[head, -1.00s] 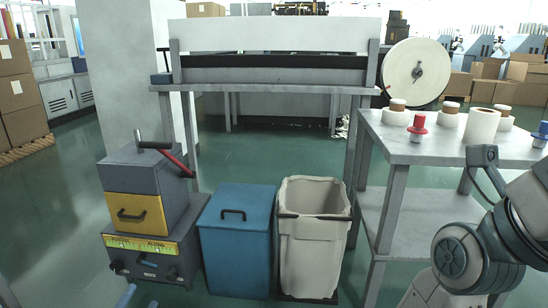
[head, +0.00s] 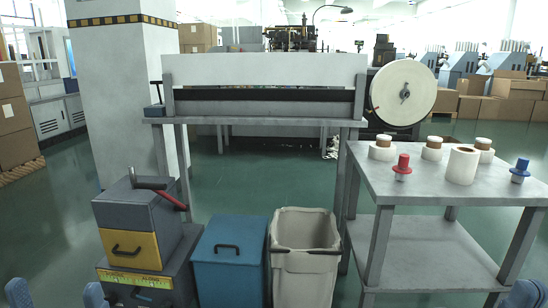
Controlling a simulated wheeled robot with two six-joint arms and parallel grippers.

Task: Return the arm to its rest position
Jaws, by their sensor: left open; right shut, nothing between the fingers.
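My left gripper (head: 56,293) shows only as two blue-grey fingertips at the bottom left edge of the head view. They are spread apart with nothing between them, left of the grey box with the yellow drawer. My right gripper (head: 525,293) shows as a small blue-grey tip at the bottom right corner, in front of the lower shelf of the grey side table. It is shut and empty. The rest of both arms is below the picture.
A grey side table (head: 400,205) at right carries paper rolls (head: 462,165), a red-topped piece (head: 402,168) and a blue-topped piece (head: 520,171). A blue bin (head: 230,270), a cream bin (head: 305,262) and a box with a yellow drawer (head: 135,250) stand in front.

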